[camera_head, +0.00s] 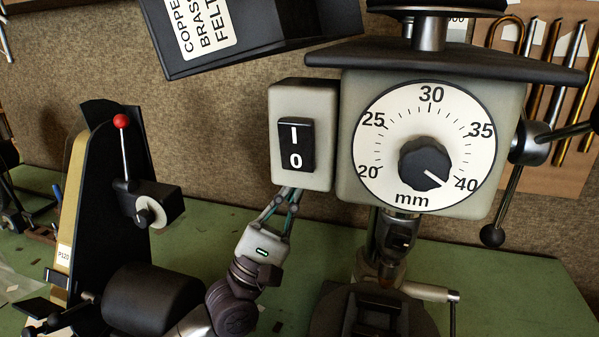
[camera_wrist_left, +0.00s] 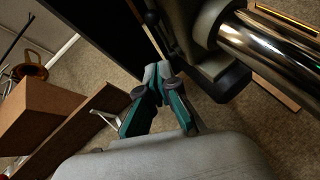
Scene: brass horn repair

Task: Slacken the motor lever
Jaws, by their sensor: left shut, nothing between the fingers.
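In the left wrist view a small lever with a dark ball knob (camera_wrist_left: 151,18) stands just beyond my fingertips, beside a black panel; it looks like the motor lever. In the head view I cannot make it out; the drill press head likely hides it. My left gripper (camera_head: 287,196) reaches up just under the switch box (camera_head: 325,110), its fingertips partly hidden there. In the left wrist view its fingers (camera_wrist_left: 158,74) are shut together with nothing between them, close to the lever; contact cannot be told. My right gripper is not in view.
The drill press dial (camera_head: 391,165) and a ball-ended feed handle (camera_head: 492,236) are right of the switch box. A polished steel column (camera_wrist_left: 270,52) is beside the fingers. A belt sander with a red-knobbed lever (camera_head: 121,121) stands left. Green bench (camera_head: 540,290) is open at right.

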